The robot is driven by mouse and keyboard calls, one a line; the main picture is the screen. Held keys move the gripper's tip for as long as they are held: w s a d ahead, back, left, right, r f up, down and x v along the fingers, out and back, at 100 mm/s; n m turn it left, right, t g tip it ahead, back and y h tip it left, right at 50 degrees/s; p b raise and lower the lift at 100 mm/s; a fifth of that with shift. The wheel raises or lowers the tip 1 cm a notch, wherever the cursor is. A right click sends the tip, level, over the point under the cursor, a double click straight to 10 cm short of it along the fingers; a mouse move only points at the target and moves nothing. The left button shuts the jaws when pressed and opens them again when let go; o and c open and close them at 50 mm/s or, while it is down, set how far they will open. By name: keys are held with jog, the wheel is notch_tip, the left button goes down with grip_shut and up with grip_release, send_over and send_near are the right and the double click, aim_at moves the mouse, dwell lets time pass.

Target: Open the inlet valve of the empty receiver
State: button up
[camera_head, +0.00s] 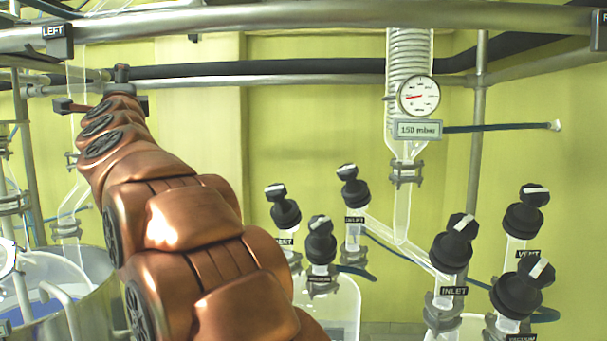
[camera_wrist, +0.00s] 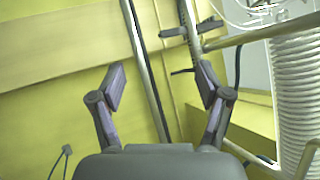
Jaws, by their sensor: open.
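Two glass receivers stand at the lower right in the head view. The left receiver (camera_head: 345,300) carries black valve knobs with white marks, including its inlet valve (camera_head: 353,188) on a slanted glass branch. The right receiver (camera_head: 468,328) is mostly cut off by the frame; its inlet valve (camera_head: 453,245) is labelled INLET. I cannot tell which receiver is empty. My gripper (camera_wrist: 161,83) is open and empty in the wrist view, facing the yellow wall and metal poles. In the head view my arm reaches to the upper left, well away from the valves.
A condenser coil (camera_head: 409,50) with a gauge (camera_head: 419,96) and a "150 mbar" display (camera_head: 418,130) hangs above the receivers. A metal rail (camera_head: 300,22) crosses the top. A vessel (camera_head: 85,300) stands lower left. Vent and vacuum valves crowd the inlet valves.

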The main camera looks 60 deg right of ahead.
aim_at(344, 170)
jog(key=s+d+r+m+g+h, duration=0.5)
jog(key=s+d+m+g+h, duration=0.25)
jog(key=d+m, duration=0.3)
jog(key=s+d+f+m+g+h, duration=0.2)
jog(key=s+d+m+g, duration=0.8)
jog(key=s+m+g, duration=0.4)
jog(key=shift+s+d+f+m+g+y, duration=0.8)
jog(key=shift+s+d+f+m+y, duration=1.15)
jog(key=shift+f, duration=1.4)
jog(key=shift+s+d+f+m+g+y, duration=0.9)
jog(key=shift+s+f+m+y, duration=0.6)
jog(key=shift+s+f+m, duration=1.45)
jog(key=shift+s+d+f+m+g+y, duration=0.65)
jog(key=shift+s+d+f+m+y, duration=1.2)
jog(key=shift+f, duration=1.9)
jog(key=shift+f+p+x, duration=0.2)
jog(key=shift+p+x, duration=0.3)
jog(key=shift+x, duration=1)
jog(key=shift+w, duration=0.2)
jog(key=c, duration=1.2)
jog(key=shift+o, duration=0.2)
